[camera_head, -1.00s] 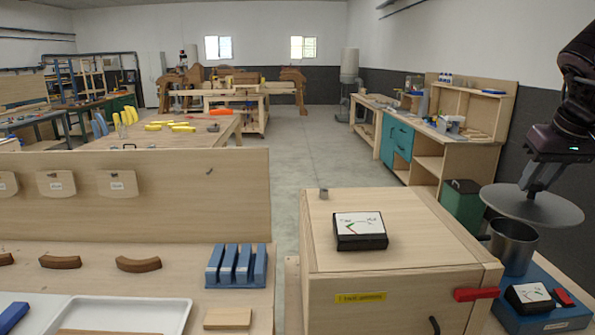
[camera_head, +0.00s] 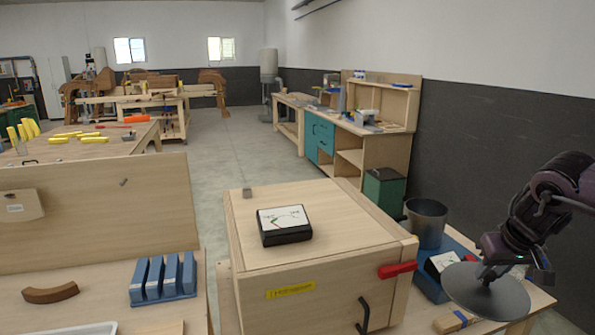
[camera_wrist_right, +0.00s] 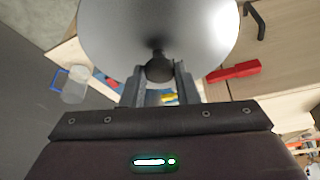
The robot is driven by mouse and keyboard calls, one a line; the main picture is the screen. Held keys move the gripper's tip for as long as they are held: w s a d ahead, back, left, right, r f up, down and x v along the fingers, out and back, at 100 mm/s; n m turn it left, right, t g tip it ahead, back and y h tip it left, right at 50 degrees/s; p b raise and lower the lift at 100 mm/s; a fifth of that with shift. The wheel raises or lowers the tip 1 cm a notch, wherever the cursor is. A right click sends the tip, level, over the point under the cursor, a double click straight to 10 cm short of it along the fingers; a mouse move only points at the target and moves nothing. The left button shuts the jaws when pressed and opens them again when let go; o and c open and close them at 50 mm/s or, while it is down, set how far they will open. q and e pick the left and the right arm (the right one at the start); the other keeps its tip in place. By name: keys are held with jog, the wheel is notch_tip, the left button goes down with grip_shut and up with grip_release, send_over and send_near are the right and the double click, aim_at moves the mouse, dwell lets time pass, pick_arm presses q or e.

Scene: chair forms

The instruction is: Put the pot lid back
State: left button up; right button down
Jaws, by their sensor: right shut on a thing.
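The pot lid (camera_head: 486,296) is a round grey metal disc in the head view at lower right. My right gripper (camera_head: 490,272) is shut on its knob from above and holds it roughly level. In the right wrist view the lid (camera_wrist_right: 158,30) fills the top, and its dark knob sits between the fingers of my right gripper (camera_wrist_right: 158,75). The pot (camera_head: 427,224) is a grey metal cylinder, open at the top, behind and to the left of the lid. The lid is apart from the pot. My left gripper is out of view.
A blue base (camera_head: 430,288) lies by the pot. A green bin (camera_head: 384,190) stands behind. The wrist view shows a clear container (camera_wrist_right: 75,88).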

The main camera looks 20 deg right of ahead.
aim_at(470, 296)
jog(key=shift+n, duration=0.5)
jog(key=a+f, duration=0.2)
jog(key=f, duration=0.1)
jog(key=a+f, duration=0.3)
jog(key=shift+w+a+f, duration=0.15)
jog(key=shift+w+a, duration=0.05)
jog(key=shift+a, duration=0.05)
jog(key=w+a+f+n+y, duration=0.1)
jog(key=a+n, duration=0.2)
jog(key=a, duration=0.8)
jog(key=w+a+f+n+y+b, duration=0.1)
jog(key=a+n, duration=0.2)
jog(key=a, duration=0.9)
jog(key=w+a+f+n+y, duration=0.1)
jog(key=a+f+n+y, duration=0.1)
jog(key=a, duration=0.9)
jog(key=shift+a+n, duration=0.15)
jog(key=shift+n, duration=0.75)
